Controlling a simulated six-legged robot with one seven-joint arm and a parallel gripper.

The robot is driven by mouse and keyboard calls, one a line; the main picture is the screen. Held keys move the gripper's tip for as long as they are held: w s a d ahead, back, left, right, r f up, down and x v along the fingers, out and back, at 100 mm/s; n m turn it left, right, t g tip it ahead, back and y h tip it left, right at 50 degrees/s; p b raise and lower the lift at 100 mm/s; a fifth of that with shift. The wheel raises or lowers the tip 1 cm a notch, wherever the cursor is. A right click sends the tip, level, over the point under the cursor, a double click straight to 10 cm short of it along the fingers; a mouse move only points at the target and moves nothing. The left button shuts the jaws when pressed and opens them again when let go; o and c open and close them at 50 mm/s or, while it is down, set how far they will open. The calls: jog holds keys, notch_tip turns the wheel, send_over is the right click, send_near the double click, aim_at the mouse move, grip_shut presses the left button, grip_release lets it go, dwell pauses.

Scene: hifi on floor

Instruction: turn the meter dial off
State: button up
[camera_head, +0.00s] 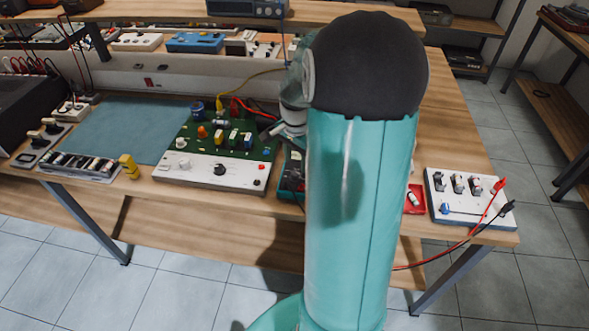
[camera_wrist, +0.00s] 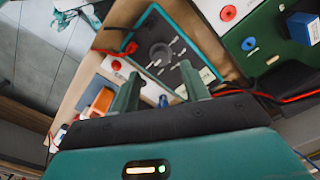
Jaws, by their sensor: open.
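The meter (camera_wrist: 140,32) has a dark face with a teal edge and shows in the wrist view beyond my fingers. Its round grey dial (camera_wrist: 160,53) has pale marks around it and lies between the lines of my two fingers. My gripper (camera_wrist: 160,70) is open and empty, and its fingers point at the meter's face; I cannot tell whether they touch it.
A green circuit board (camera_head: 215,150) with knobs and coloured parts lies left of the meter. A red tray (camera_head: 413,199) and a white switch board (camera_head: 468,200) with red and black leads lie to the right. A blue mat (camera_head: 125,128) lies bare at the left.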

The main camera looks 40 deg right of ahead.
aim_at(296, 173)
notch_tip(296, 173, down, 5)
jog(key=shift+r, duration=0.1)
jog(key=c, duration=1)
